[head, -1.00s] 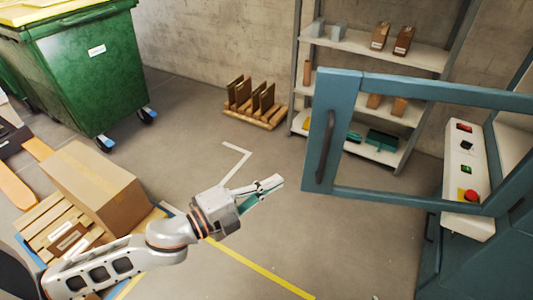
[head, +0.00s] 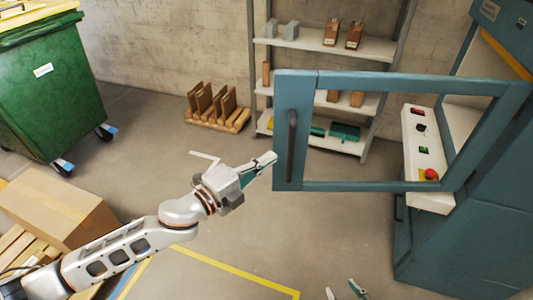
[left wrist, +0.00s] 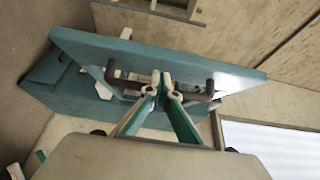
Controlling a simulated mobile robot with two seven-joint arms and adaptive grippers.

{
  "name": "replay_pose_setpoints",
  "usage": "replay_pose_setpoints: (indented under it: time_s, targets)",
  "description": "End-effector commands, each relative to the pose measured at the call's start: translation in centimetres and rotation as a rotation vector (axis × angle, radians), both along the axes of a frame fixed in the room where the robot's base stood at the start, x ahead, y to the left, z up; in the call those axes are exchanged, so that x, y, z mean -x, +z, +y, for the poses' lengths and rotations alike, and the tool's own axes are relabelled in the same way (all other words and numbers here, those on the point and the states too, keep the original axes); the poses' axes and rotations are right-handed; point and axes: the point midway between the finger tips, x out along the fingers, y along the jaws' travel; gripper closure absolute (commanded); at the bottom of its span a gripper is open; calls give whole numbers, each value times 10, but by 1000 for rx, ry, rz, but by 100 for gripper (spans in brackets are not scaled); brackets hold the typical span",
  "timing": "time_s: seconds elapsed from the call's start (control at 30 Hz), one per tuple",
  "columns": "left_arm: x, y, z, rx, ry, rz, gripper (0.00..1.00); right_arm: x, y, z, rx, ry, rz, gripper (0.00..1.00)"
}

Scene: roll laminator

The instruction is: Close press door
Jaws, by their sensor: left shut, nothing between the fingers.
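The blue-green press door (head: 283,100), an open frame with a window, stands swung open from the press (head: 465,235) on the right. Its dark vertical handle (head: 291,145) is on the door's left side. My left gripper (head: 272,159) is shut and empty, with its tips at the door's left edge, close to the handle. In the left wrist view the closed fingertips (left wrist: 160,78) lie in front of the door (left wrist: 215,65), beside the handle (left wrist: 205,90). I cannot tell whether they touch. My right gripper (head: 343,290) shows only its tips, apart, at the bottom edge.
A control panel (head: 427,160) with a red button is seen through the door frame. A shelf rack (head: 375,55) stands behind the door. A cardboard box (head: 60,205) on a pallet and a green bin (head: 45,95) are at left. The floor below the door is clear.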

Motion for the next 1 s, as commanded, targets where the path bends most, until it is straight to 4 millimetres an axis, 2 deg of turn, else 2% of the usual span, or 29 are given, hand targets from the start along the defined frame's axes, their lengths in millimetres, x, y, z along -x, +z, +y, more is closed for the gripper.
replay_pose_setpoints:
  time_s: [0.2, 0.77, 1.0]
  targets:
    - [-20, -1, 0, 0, -1, 0, 100, 0, 0, 1, -2, 0, 1, 60]
    - [-26, -1, 1, 1, -7, 1, 100, 1, -3, 1, -3, -1, 2, 60]
    - [-52, -2, 5, -1, -41, -1, 100, 3, -16, 2, -3, -1, 8, 60]
